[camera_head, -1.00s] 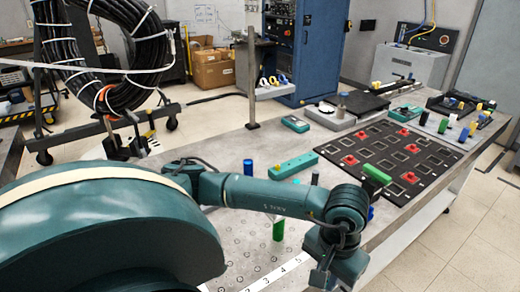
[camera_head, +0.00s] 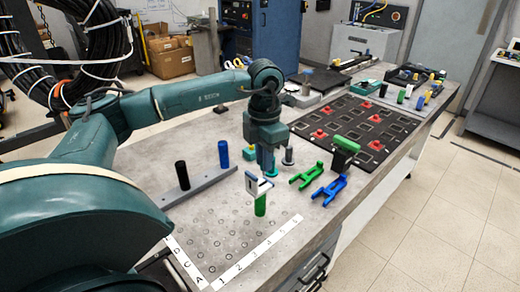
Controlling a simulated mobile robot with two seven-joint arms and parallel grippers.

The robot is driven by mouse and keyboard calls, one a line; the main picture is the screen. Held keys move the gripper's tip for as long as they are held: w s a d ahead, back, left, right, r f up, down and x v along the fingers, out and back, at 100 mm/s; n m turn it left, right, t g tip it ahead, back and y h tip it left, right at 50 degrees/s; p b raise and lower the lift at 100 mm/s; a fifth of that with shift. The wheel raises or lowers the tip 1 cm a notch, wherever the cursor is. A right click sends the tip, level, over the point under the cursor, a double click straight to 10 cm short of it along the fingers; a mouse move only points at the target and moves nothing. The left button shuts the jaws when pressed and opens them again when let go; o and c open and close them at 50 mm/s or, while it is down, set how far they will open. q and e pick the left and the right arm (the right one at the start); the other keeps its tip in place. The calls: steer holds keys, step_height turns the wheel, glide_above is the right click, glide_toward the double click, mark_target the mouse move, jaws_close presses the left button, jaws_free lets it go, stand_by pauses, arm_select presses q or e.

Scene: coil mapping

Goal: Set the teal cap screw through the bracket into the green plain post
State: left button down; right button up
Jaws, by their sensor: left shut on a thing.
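The green plain post (camera_head: 260,206) stands upright on the table near the hole grid. A small white-and-blue piece (camera_head: 256,186), perhaps the bracket, shows at its top; I cannot tell whether it touches the post. My left gripper (camera_head: 265,168) points down just above and behind this piece, shut. What it holds is mostly hidden by the fingers; a bit of teal, likely the teal cap screw (camera_head: 249,169), shows at the tips. A green bracket (camera_head: 307,176) and a blue bracket (camera_head: 329,190) lie flat to the right. My right gripper is not in view.
A grey bar (camera_head: 204,183) carries a black post (camera_head: 182,175) and a blue post (camera_head: 223,154) at left. A grey cylinder (camera_head: 288,156) stands close right of the gripper. A black block with a green top (camera_head: 346,144) stands before the black panel (camera_head: 338,112). The numbered grid is clear.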

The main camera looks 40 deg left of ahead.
arm_select(q)
steer(key=f+n+b, duration=0.1)
steer(key=a+f+n+b, duration=0.1)
steer(key=n, duration=0.1)
steer(key=shift+w+a+b, duration=0.15)
steer(key=shift+a+b, duration=0.15)
steer(key=shift+b, duration=0.1)
steer(key=shift+f+b, duration=0.3)
steer(key=shift+f, duration=0.05)
steer(key=shift+r+p, duration=0.3)
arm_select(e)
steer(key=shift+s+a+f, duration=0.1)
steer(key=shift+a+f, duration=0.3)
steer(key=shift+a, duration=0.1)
arm_select(q)
steer(key=shift+f, duration=0.1)
